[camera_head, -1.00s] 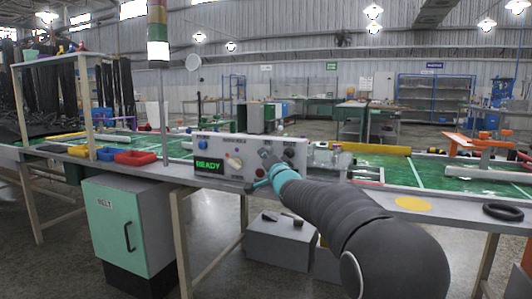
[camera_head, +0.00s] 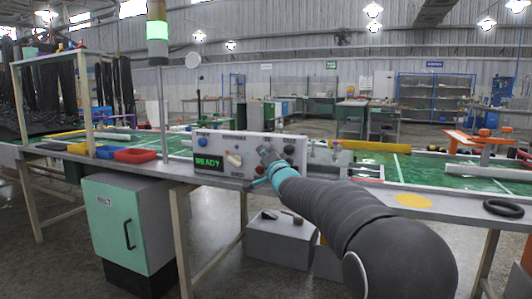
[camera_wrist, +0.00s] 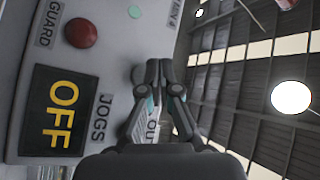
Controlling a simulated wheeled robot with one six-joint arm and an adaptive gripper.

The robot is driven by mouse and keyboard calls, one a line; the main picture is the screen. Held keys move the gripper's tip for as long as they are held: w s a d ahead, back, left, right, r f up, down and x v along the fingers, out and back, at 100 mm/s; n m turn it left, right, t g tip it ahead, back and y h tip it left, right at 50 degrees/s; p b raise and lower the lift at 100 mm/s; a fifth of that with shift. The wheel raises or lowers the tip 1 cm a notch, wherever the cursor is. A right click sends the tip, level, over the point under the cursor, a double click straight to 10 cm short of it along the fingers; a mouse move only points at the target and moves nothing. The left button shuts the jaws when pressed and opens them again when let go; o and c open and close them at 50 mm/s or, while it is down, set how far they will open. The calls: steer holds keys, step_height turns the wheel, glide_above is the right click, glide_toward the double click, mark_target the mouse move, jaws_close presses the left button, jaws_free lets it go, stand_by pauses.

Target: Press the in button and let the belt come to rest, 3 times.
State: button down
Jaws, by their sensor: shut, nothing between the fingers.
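The grey control panel (camera_head: 240,150) stands on the bench, with a lit green READY display (camera_head: 208,163), a pale knob (camera_head: 234,160) and several round buttons. My gripper (camera_head: 266,153) is shut and empty at the panel's right half. In the wrist view my closed fingertips (camera_wrist: 158,64) are over the panel face, partly covering a round grey part (camera_wrist: 137,75); I cannot tell whether they touch it. A red button (camera_wrist: 81,33) by a GUARD label and a yellow OFF display (camera_wrist: 60,110) show there. The in button cannot be told apart. Green belt-like surface (camera_head: 450,168) lies behind the panel.
A signal post (camera_head: 157,30) with a lit green band rises left of the panel. A mint cabinet (camera_head: 126,225) stands below.

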steer(key=shift+s+a, duration=0.1)
steer(key=shift+s, duration=0.15)
steer(key=s+b, duration=0.1)
steer(key=s+a+b, duration=0.1)
steer(key=s, duration=0.1)
steer(key=s+b, duration=0.1)
steer(key=shift+s+a, duration=0.3)
steer(key=shift+a, duration=0.05)
stand_by(2.0)
